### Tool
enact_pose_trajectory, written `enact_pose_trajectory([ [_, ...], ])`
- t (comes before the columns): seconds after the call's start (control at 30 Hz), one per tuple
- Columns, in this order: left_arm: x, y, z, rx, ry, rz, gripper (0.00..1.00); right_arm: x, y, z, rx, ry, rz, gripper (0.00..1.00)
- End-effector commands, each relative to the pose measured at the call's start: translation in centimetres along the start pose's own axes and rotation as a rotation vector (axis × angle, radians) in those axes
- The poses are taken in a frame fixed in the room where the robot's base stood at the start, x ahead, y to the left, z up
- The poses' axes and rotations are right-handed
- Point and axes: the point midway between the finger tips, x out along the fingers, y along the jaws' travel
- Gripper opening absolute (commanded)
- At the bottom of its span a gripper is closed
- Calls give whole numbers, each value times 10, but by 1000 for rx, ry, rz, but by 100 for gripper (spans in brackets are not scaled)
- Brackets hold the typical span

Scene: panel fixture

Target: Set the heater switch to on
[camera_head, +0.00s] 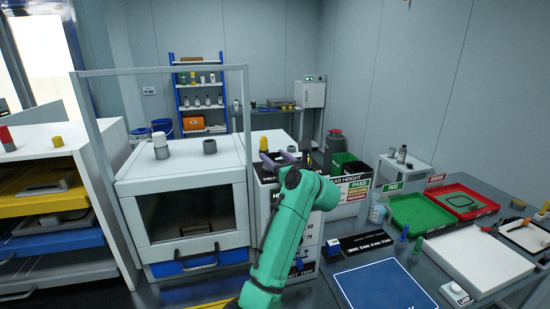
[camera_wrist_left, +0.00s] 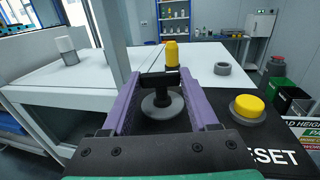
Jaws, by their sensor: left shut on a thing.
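My left gripper (camera_head: 283,160) is over the top of the panel box beside the white oven-like cabinet. In the left wrist view its purple fingers (camera_wrist_left: 162,82) stand on either side of a black switch handle (camera_wrist_left: 160,79), shut on it. The handle sits above a grey round base (camera_wrist_left: 162,105) on the black panel top. I cannot read a heater label or on/off marks; the gripper covers part of the panel. In the head view the arm hides most of the switch. My right gripper is not in view.
A yellow button (camera_wrist_left: 248,108) beside the RESET lettering is right of the fingers. A yellow cylinder (camera_wrist_left: 171,52) stands just behind the handle. The white cabinet (camera_head: 185,180) is left of the arm. A table with a green tray (camera_head: 420,212) and red tray (camera_head: 463,201) is right.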

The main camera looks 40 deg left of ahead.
Motion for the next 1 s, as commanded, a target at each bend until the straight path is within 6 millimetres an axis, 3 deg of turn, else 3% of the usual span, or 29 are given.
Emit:
enact_pose_trajectory([
  [0.27, 0, 3, -1, 1, 1, -202, 4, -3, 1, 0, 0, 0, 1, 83],
  [0.57, 0, 3, 0, 0, -2, -219, 4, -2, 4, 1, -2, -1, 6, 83],
  [0.6, 0, 3, 0, 0, -2, -219, 68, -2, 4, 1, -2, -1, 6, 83],
  [0.67, 0, 3, 0, 0, -2, -219, 90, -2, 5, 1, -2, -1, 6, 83],
  [1.0, -2, 4, -1, 0, -3, -218, 90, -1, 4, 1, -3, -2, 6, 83],
])
